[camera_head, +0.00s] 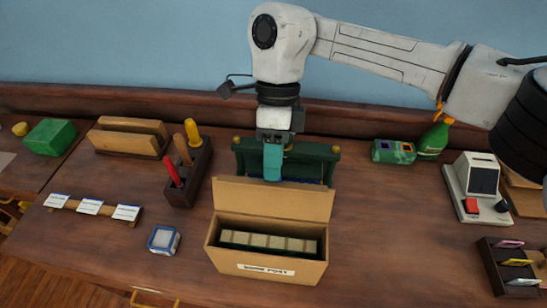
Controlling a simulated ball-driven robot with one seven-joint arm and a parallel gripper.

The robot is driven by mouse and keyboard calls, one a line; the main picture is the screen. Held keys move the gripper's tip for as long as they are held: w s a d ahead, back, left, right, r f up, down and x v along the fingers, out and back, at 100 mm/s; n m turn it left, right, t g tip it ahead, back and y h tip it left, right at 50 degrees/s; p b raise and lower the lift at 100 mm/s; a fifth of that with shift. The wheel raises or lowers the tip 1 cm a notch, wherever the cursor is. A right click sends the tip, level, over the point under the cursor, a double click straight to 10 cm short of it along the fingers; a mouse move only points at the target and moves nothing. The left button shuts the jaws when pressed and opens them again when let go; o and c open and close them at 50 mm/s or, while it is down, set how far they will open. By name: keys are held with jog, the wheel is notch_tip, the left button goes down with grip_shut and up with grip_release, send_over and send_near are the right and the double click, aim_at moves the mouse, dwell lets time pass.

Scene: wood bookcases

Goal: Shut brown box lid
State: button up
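The brown box (230,262) stands on the desk at the front centre, with a white label on its front. Its lid (275,199) is open and stands up at the back edge, leaning slightly backward. A row of pale blocks (268,241) shows inside the box. My gripper (272,176) points down just behind the lid's top edge, with teal fingers. The lid may hide the fingertips' lower end, and I cannot tell whether they touch it. The fingers look like one block from here, so their opening does not show.
A dark green case (318,152) stands behind the lid, close to my gripper. A dark holder with coloured-handled tools (188,178) is to the left, with a small white-blue block (163,240) in front. The desk (395,240) right of the box is clear.

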jog(key=shift+s+f, duration=0.15)
jog(key=shift+f, duration=0.3)
grip_shut()
dwell(1.2)
